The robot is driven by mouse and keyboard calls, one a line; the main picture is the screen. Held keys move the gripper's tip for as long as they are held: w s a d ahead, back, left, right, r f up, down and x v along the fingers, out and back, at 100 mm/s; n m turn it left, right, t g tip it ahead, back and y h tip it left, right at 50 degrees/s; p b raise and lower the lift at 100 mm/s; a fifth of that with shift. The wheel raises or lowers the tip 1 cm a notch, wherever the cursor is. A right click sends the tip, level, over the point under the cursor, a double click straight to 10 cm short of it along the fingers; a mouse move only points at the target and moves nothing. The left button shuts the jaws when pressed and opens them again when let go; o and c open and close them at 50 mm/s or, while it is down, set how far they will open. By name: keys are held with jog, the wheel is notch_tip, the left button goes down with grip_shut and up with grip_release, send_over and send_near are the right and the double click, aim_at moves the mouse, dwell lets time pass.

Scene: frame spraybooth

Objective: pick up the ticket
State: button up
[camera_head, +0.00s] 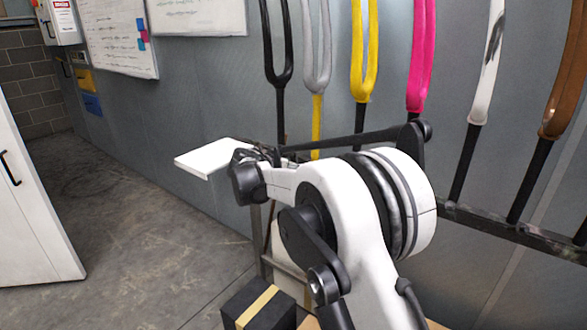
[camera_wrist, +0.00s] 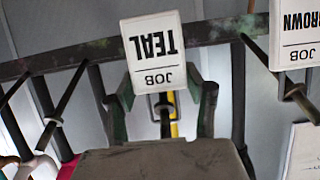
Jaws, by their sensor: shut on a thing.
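A white ticket (camera_wrist: 152,52) reading "JOB TEAL" is upside down in the wrist view, in front of the dark rail. My gripper (camera_wrist: 163,92) is shut on it, with a dark finger on either side of its lower end in the picture. The exact contact is hard to make out. In the head view my gripper (camera_head: 262,160) is partly hidden by my arm. A white flat piece (camera_head: 213,158) shows at its left; I cannot tell whether this is the ticket.
A "JOB BROWN" ticket (camera_wrist: 296,36) is at the right of the wrist view. The rail (camera_head: 520,232) carries coloured forked frames, including a yellow one (camera_head: 357,80), along the grey wall. A black box (camera_head: 258,307) stands below. Floor at left is clear.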

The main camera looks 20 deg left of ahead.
jog(key=r+v, duration=0.1)
jog(key=v, duration=1.4)
jog(key=shift+r, duration=0.45)
jog(key=shift+w, duration=0.1)
